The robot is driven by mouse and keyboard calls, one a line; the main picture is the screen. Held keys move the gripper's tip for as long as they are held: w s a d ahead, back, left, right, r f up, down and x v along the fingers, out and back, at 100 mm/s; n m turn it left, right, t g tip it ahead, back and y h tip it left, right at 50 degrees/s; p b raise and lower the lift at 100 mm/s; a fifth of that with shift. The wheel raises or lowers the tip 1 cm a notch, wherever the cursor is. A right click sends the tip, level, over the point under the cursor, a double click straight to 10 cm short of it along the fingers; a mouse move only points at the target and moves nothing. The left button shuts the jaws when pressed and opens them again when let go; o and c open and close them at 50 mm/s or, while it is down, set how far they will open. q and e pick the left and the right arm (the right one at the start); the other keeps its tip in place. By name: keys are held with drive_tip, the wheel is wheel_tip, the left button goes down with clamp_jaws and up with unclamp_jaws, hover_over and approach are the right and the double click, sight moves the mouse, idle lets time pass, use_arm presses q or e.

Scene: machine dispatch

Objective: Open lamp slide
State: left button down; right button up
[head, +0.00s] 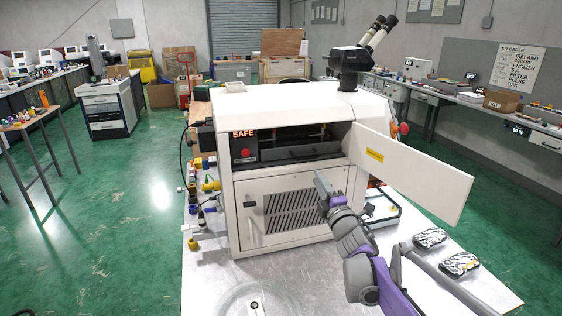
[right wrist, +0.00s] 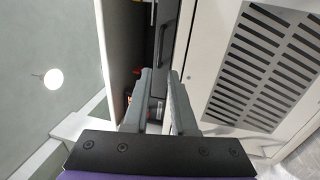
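The white machine (head: 290,110) stands on a metal table with its upper bay open. In the bay, a dark slide front with a bar handle (head: 308,151) sits behind the opening, and it looks pushed in. The handle also shows in the right wrist view (right wrist: 162,38), ahead of the fingertips. My right gripper (head: 322,183) is in front of the machine, below and right of the handle. In the right wrist view its fingers (right wrist: 159,73) are apart with nothing between them. My left gripper is not in view.
The white door (head: 415,172) with a yellow label is swung open to the right, close to my right arm. A SAFE sign (head: 243,134) glows above a red button (head: 246,153). A vented lower panel (head: 290,212) is closed. Silver packets (head: 430,237) lie at the table's right.

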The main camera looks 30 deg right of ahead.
drive_tip(key=p+x, duration=0.1)
drive_tip(key=x, duration=0.9)
drive_tip(key=shift+w+d, duration=0.2)
drive_tip(key=shift+w, duration=0.05)
drive_tip(key=shift+r, duration=0.1)
clamp_jaws()
idle(0.9)
